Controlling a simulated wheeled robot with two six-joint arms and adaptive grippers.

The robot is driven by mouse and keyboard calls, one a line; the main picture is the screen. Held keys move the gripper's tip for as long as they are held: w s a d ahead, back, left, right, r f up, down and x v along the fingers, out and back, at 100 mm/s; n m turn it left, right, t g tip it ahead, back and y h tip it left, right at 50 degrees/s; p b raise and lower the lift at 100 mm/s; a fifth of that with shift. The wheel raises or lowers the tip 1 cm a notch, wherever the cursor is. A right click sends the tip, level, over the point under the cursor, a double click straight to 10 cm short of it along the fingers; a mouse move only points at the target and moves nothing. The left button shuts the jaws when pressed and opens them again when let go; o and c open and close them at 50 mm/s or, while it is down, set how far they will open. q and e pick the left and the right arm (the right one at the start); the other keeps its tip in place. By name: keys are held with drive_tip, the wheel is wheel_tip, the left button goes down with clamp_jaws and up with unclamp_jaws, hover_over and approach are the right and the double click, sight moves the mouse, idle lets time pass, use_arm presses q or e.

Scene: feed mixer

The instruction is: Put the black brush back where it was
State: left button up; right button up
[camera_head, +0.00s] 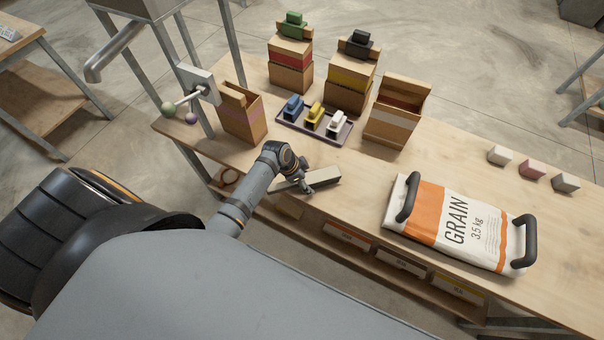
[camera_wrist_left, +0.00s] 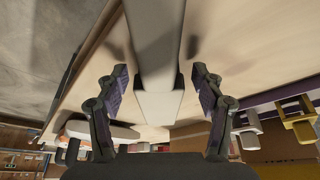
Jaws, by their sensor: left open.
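The brush (camera_head: 322,178), a long piece with a pale top and a dark side, lies on the wooden table near its front edge. In the left wrist view the pale brush (camera_wrist_left: 155,35) runs between the two fingers. My left gripper (camera_head: 306,185) is right at the brush in the head view. Its fingers (camera_wrist_left: 158,82) are spread on either side of the brush, with gaps showing. The gripper hides part of the brush. My right gripper is not in view.
A grain bag (camera_head: 460,222) with black handles lies to the right. A dark tray (camera_head: 287,122) holds blue, yellow and white pieces. Open boxes (camera_head: 243,115) (camera_head: 397,112) stand around it. Three small blocks (camera_head: 532,169) sit far right. The table between is clear.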

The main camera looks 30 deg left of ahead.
use_arm(q)
drive_tip(key=v, duration=1.1)
drive_tip(key=shift+s+a+r+b, duration=0.1)
drive_tip(key=shift+a+r+b, duration=0.05)
drive_tip(key=shift+r+b, duration=0.25)
